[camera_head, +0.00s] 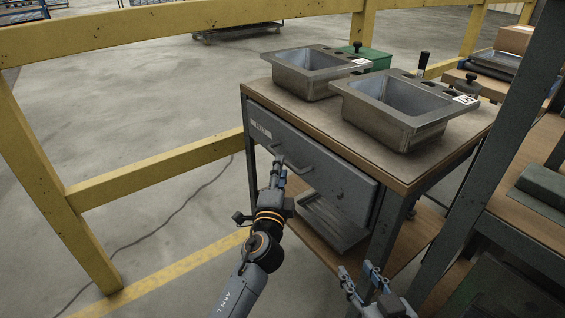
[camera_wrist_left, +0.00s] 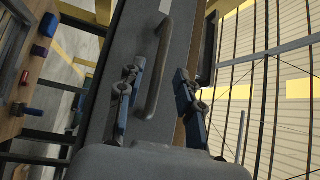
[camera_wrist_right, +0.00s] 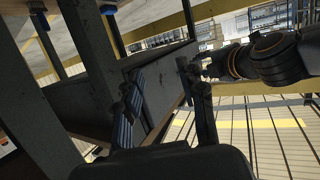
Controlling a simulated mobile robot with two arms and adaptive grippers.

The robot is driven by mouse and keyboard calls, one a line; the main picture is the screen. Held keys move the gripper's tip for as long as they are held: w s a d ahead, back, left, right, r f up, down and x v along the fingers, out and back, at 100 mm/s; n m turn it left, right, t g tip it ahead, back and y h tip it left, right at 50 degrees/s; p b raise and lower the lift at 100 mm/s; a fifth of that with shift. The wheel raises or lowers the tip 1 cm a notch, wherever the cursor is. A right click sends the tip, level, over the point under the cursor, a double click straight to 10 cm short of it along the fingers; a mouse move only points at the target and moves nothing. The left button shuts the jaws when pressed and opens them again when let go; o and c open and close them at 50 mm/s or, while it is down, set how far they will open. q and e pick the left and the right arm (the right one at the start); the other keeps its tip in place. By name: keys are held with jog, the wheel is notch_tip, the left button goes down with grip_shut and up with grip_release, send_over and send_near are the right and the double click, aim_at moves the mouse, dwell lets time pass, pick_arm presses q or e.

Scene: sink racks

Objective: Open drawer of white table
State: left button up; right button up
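The table's grey drawer front (camera_head: 330,180) sits under the wooden top and looks shut or nearly so. Its curved bar handle (camera_head: 298,166) is at the middle of the front. My left gripper (camera_head: 279,168) is at the handle's left part. In the left wrist view the handle (camera_wrist_left: 162,70) runs between the two spread fingers of this gripper (camera_wrist_left: 156,82), with gaps on both sides. My right gripper (camera_head: 359,274) is low, near the table's right front leg, apart from the drawer. In the right wrist view its fingers (camera_wrist_right: 158,85) are spread and empty.
Two metal sinks (camera_head: 395,108) (camera_head: 305,75) stand on the tabletop. A metal tray (camera_head: 330,222) lies on the lower shelf. A yellow railing (camera_head: 150,175) runs at the left. A dark post (camera_head: 480,180) stands at the right. The floor before the drawer is clear.

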pick_arm(q)
jog(key=w, duration=0.3)
jog(key=shift+w+d+r+b, duration=0.2)
jog(key=shift+w+d+b, duration=0.05)
jog(key=shift+w+b, duration=0.1)
jog(key=shift+w+r, duration=0.1)
jog(key=shift+w, duration=0.2)
pick_arm(e)
jog(key=shift+w+a+r+t+y, duration=0.2)
jog(key=shift+r+t, duration=0.25)
jog(key=shift+r, duration=0.3)
jog(key=shift+w+a+r+t+y, duration=0.2)
jog(key=shift+r+t, duration=0.3)
jog(key=shift+r, duration=0.2)
jog(key=shift+w+a+r+t+y, duration=0.1)
jog(key=shift+w+r+t, duration=0.1)
jog(key=shift+r+t, duration=0.4)
jog(key=shift+r, duration=0.15)
pick_arm(q)
grip_shut()
